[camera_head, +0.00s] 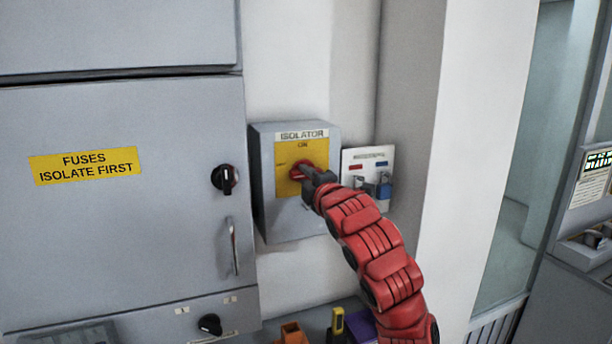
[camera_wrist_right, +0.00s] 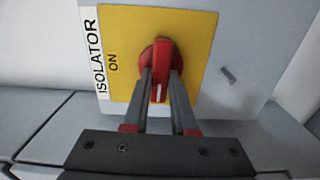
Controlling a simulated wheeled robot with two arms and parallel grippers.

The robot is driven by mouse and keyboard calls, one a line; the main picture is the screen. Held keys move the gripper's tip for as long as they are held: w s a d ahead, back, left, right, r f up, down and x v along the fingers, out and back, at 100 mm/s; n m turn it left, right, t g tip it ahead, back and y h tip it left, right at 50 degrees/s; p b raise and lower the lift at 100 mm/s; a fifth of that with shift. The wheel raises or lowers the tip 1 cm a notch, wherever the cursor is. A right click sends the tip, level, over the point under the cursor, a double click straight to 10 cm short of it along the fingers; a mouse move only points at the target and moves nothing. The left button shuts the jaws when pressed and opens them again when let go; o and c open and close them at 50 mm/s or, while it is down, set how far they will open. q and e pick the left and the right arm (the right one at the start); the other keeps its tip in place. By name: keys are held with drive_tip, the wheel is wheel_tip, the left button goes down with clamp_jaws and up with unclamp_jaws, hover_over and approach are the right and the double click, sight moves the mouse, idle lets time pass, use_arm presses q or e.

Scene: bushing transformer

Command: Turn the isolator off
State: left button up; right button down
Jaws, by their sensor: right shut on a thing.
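The isolator (camera_head: 290,225) is a grey wall box with a yellow plate, the word ISOLATOR along its top and ON above the knob. A smaller label left of the knob is too small to read for sure. The red knob (camera_head: 296,172) sits on the plate. My right gripper (camera_head: 306,174) comes from the right and is shut on it. In the right wrist view, the red knob (camera_wrist_right: 159,68) stands between my two fingers (camera_wrist_right: 160,90). Its bar lies crosswise to the ON direction, its white mark on the end opposite the plate's right side. My left gripper is not in view.
A grey cabinet (camera_head: 110,230) marked FUSES ISOLATE FIRST, with a black knob (camera_head: 225,179) and a handle, stands left of the isolator. A white board (camera_head: 368,160) with padlocks hangs close on its right. Several coloured items stand below. A wall edge is further right.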

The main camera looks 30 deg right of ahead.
drive_tip(key=shift+f, duration=0.1)
idle(0.3)
drive_tip(key=c, duration=0.7)
unclamp_jaws()
drive_tip(key=b+v, duration=0.9)
drive_tip(key=v, duration=0.8)
drive_tip(key=shift+s+a, duration=0.15)
